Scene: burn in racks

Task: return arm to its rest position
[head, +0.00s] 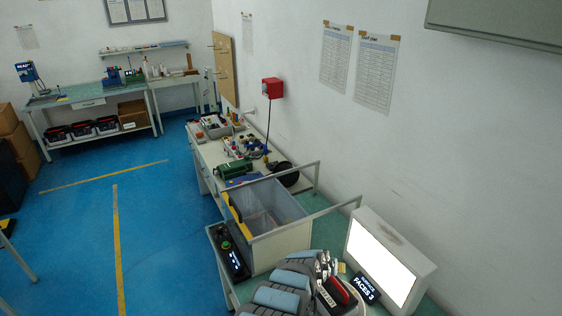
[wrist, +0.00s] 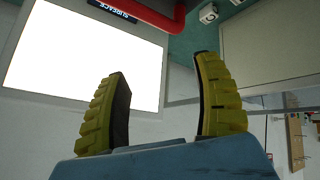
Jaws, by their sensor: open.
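My gripper (wrist: 162,66) shows in the wrist view as two ridged yellow-green fingers standing well apart above a blue-grey palm. Nothing is held between them. A bright white light panel (wrist: 75,50) lies beyond the left finger, and a white wall shows through the gap. In the head view, blue-grey padded parts at the bottom centre look like my arm, but I cannot make out the fingertips there.
The lit box (head: 416,262) stands at the bench's right with a dark "SURFACE FACES 3" sign (head: 366,290). A red bar (wrist: 160,17) crosses the wrist view's top. Blue floor (head: 155,215) is clear at left.

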